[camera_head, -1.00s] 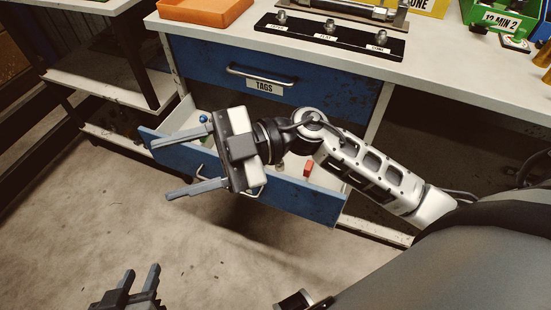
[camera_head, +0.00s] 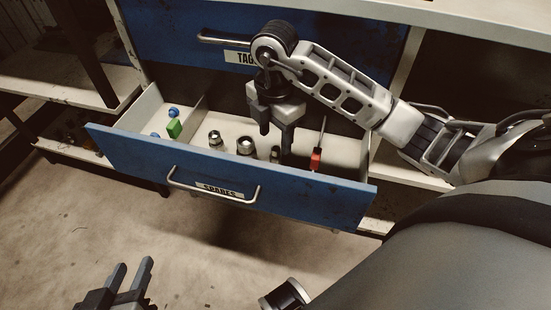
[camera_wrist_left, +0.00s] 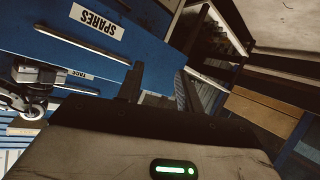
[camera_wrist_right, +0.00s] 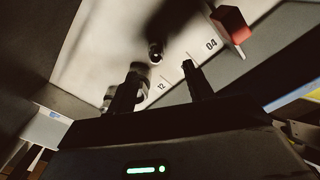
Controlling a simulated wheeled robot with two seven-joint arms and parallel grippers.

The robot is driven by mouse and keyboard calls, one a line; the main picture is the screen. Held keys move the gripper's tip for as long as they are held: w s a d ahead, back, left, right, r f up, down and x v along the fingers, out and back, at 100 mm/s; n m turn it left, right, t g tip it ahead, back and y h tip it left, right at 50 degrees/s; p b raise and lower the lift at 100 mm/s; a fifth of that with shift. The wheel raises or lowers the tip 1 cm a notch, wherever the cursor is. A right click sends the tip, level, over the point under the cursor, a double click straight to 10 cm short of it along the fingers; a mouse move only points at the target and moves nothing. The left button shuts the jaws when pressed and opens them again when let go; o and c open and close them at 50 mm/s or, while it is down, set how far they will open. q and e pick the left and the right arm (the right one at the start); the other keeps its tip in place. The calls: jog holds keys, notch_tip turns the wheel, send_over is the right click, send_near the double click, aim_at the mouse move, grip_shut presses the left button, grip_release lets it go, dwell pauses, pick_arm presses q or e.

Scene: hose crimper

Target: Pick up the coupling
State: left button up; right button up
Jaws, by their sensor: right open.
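Several metal couplings stand in the open drawer: a left one (camera_head: 215,140), a larger middle one (camera_head: 246,146) and a small right one (camera_head: 275,154). My right gripper (camera_head: 276,134) points down over the drawer, open, close to the small one. In the right wrist view a small fitting (camera_wrist_right: 155,52) shows beyond and between the open fingers (camera_wrist_right: 160,86). Another metal fitting (camera_wrist_right: 137,70) is partly hidden by the left finger. Nothing is between the fingertips. My left gripper (camera_head: 132,268) is open and empty, low over the floor in front of the drawer.
The blue SPARES drawer (camera_head: 300,197) stands open below the shut TAGS drawer (camera_head: 170,30). A red-handled screwdriver (camera_head: 316,158) lies right of my right gripper. A green block (camera_head: 174,128) and blue pieces (camera_head: 173,112) lie in the left compartment behind a divider.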

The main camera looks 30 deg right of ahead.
aim_at(276, 149)
notch_tip(276, 149, down, 2)
jog(key=shift+f, duration=0.1)
jog(key=f, duration=0.1)
jog(key=f+b, duration=0.1)
jog(key=f, duration=0.1)
jog(key=f+b, duration=0.1)
jog(key=shift+w+d+f, duration=0.15)
jog(key=shift+w+d, duration=0.05)
jog(key=shift+d, duration=0.1)
jog(key=shift+f+b, duration=0.3)
pick_arm(q)
jog(key=shift+s+d+r+t+h, duration=0.1)
jog(key=shift+d+r+t+h, duration=0.15)
jog(key=shift+r, duration=0.25)
jog(key=shift+d+r+t+h, duration=0.15)
jog(key=shift+r+t+h, duration=0.15)
jog(key=shift+r, duration=0.2)
pick_arm(e)
jog(key=c, duration=1.1)
